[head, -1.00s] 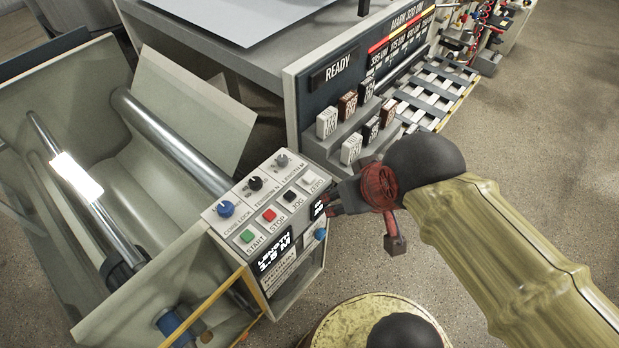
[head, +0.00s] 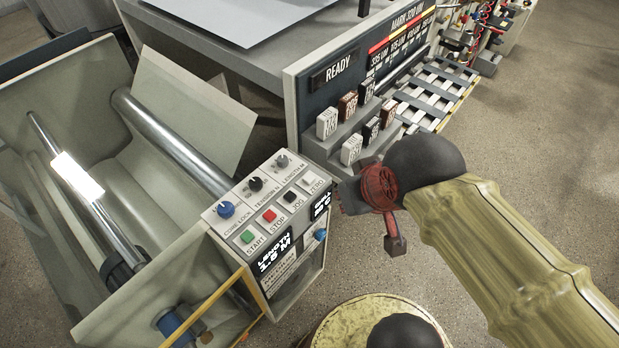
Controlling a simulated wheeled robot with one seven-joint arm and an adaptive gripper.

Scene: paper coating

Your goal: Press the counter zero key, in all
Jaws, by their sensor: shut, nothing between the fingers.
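The control panel (head: 236,217) carries a row of keys: green START (head: 247,236), red STOP (head: 269,215), black JOG (head: 290,195) and a white ZERO key (head: 309,179) at its right end. A length display (head: 272,255) on the front face seems to read 3.8 M. My gripper (head: 340,196) is shut and empty, just right of the panel's right end. Its tip is close to the ZERO key, slightly lower in the picture. I cannot tell the gap in depth. The ZERO key looks uncovered.
Knobs (head: 255,184) stand behind the keys. A second small display (head: 320,205) is on the front face. A roller machine (head: 170,140) lies left. A round yellowish top (head: 350,325) is below.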

